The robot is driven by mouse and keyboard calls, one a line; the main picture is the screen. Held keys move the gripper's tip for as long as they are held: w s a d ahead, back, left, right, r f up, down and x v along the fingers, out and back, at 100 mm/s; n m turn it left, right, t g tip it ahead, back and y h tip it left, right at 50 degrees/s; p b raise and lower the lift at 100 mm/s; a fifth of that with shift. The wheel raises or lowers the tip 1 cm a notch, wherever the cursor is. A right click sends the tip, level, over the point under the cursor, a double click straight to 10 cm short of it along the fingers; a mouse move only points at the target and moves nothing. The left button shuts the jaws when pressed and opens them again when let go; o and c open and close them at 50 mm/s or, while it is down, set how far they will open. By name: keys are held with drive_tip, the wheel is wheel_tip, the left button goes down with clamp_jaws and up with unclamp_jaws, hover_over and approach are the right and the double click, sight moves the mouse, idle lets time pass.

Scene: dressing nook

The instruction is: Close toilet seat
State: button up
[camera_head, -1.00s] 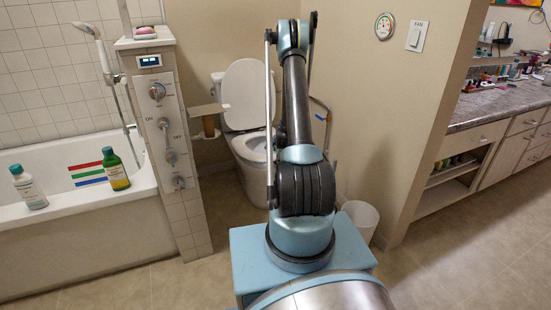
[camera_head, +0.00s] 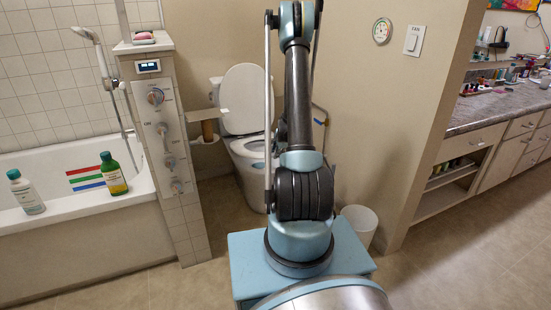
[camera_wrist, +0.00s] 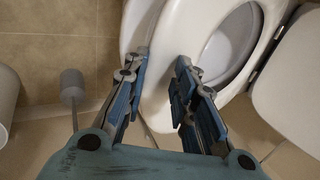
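The white toilet (camera_head: 248,160) stands against the back wall in the head view, partly hidden behind my arm. Its lid (camera_head: 243,97) is raised and leans back on the tank; the lid also shows at the right of the wrist view (camera_wrist: 290,105). The gripper is out of sight in the head view.
A tiled half wall (camera_head: 168,150) with shower controls and a paper holder (camera_head: 209,112) stand left of the toilet. A white bin (camera_head: 360,222) is to the right. A toilet brush (camera_wrist: 72,88) stands on the floor. The bathtub (camera_head: 90,235) is at the left, a counter (camera_head: 490,110) at the right.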

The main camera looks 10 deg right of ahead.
drive_tip(key=shift+v, duration=1.75)
drive_tip(key=shift+r, duration=0.1)
drive_tip(key=s+a+r+n+g, duration=0.1)
drive_tip(key=s+a+r+n, duration=0.25)
drive_tip(key=s+r, duration=0.65)
drive_tip(key=s+a+r+n, duration=0.3)
drive_tip(key=s+r+n, duration=0.1)
drive_tip(key=s+r, duration=0.55)
drive_tip(key=s+a+f+n+g+h, duration=0.1)
drive_tip(key=s+n, duration=0.7)
drive_tip(key=s, duration=2)
drive_tip(key=shift+s+a+g, duration=0.15)
drive_tip(key=shift+a+g, duration=0.45)
drive_tip(key=shift+a, duration=0.35)
drive_tip(key=shift+n, duration=0.25)
